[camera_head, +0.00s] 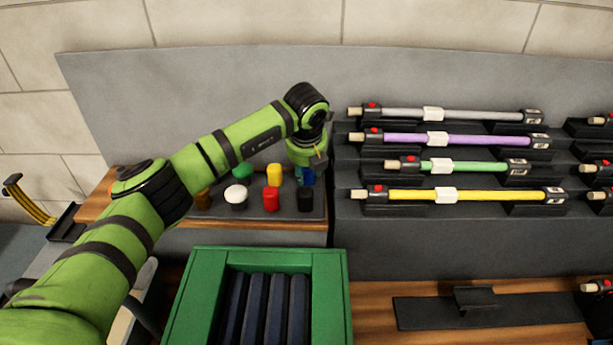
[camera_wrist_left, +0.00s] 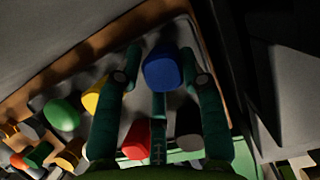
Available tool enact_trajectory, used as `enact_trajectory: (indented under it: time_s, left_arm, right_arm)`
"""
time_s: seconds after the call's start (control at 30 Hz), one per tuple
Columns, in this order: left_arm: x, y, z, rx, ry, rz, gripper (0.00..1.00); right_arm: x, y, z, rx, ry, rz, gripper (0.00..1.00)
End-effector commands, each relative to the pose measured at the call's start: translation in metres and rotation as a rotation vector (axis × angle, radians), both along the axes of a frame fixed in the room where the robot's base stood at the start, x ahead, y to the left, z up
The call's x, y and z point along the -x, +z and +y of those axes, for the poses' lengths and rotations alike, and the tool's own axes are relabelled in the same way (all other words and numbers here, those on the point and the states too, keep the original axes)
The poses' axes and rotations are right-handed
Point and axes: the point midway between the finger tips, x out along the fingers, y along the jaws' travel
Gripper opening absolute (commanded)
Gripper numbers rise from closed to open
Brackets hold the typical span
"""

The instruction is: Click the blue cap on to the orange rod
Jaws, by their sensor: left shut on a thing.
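The blue cap (camera_head: 308,177) is at the right end of the dark cap tray, partly hidden by my left gripper (camera_head: 314,162). In the left wrist view the blue cap (camera_wrist_left: 162,69) lies between the two fingertips, and the gripper is shut on it. I cannot tell whether the cap is clear of the tray. No orange rod can be made out; the full rods in view are grey (camera_head: 480,115), purple (camera_head: 475,140), green (camera_head: 478,167) and yellow (camera_head: 490,195). My right gripper is not in view.
Green (camera_head: 243,170), yellow (camera_head: 274,174), white (camera_head: 236,194), red (camera_head: 271,199), black (camera_head: 305,199) and brown (camera_head: 203,199) caps stand close by. A green crate (camera_head: 333,300) holds dark bars. A black cradle (camera_head: 540,312) lies empty at front right. The stepped rod rack (camera_head: 450,245) is to the right.

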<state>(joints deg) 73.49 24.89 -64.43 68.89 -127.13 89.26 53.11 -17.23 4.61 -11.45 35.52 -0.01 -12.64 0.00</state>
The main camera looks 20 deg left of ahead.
Motion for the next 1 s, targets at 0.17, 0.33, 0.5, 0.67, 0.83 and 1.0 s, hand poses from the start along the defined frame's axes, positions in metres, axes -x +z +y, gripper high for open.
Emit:
enact_trajectory:
  time_s: [0.17, 0.33, 0.5, 0.67, 0.83, 1.0]
  left_arm:
    - [-0.001, 0.014, 0.000, 0.000, 0.000, -0.003, 0.00]
    - [0.000, 0.028, 0.000, -0.001, 0.000, -0.002, 0.00]
    - [-0.001, 0.042, 0.000, 0.000, 0.000, -0.003, 0.00]
    - [0.000, 0.054, 0.000, 0.000, 0.000, -0.002, 0.00]
    - [0.000, 0.060, 0.000, 0.000, 0.000, -0.001, 0.00]
    - [0.000, 0.059, 0.000, 0.000, 0.000, -0.001, 0.00]
  right_arm:
    - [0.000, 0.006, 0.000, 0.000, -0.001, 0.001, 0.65]
    - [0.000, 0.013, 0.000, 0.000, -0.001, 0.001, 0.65]
    - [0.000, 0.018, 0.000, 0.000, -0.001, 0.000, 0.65]
    - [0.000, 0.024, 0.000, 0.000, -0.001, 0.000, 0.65]
    - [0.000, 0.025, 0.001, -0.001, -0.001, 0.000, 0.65]
    - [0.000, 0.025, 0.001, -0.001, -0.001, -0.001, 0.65]
